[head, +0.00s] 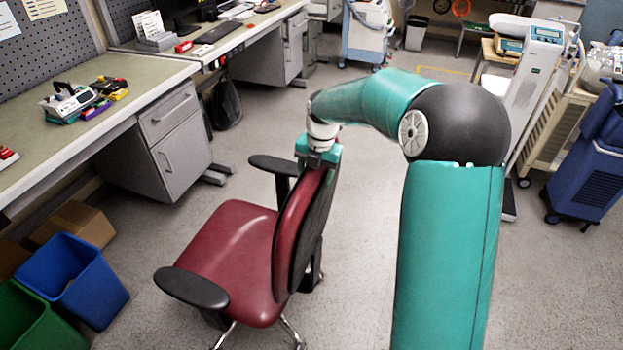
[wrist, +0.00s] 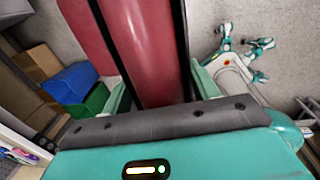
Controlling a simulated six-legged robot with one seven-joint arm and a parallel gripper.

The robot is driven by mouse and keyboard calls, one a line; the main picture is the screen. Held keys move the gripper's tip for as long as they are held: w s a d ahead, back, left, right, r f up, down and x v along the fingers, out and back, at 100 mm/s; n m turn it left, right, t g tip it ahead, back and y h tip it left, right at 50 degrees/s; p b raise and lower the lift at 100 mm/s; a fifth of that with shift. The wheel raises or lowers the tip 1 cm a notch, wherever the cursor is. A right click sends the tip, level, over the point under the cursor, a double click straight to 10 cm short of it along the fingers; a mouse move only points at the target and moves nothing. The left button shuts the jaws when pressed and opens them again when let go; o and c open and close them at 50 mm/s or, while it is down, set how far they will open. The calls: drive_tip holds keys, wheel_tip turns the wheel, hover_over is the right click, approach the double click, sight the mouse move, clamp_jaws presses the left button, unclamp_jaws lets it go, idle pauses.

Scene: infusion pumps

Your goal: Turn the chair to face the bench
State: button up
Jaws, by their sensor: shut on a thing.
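The chair (head: 230,247) has a dark red seat, a red backrest with a black rear shell, and black armrests. It stands on the floor at centre left in the head view, its seat toward the bench side and its back toward my arm. My gripper (head: 318,155) is shut on the top edge of the backrest. In the wrist view the red backrest (wrist: 150,50) runs between the two teal fingers of my gripper (wrist: 160,92). The bench (head: 128,72) is along the left, with a pale green top and grey drawers. The chair's base is partly hidden under the seat.
A blue bin (head: 75,280), a green bin (head: 35,320) and a cardboard box (head: 75,222) stand left of the chair by the bench. Carts and a blue unit (head: 590,165) stand at right. Floor around the chair is mostly clear.

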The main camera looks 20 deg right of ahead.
drive_tip(key=shift+d, duration=0.1)
drive_tip(key=o, duration=1.4)
drive_tip(key=shift+r, duration=0.1)
drive_tip(key=r, duration=0.9)
drive_tip(key=d+r, duration=0.1)
drive_tip(key=r, duration=0.3)
drive_tip(key=shift+s+r, duration=0.3)
drive_tip(key=shift+s, duration=0.1)
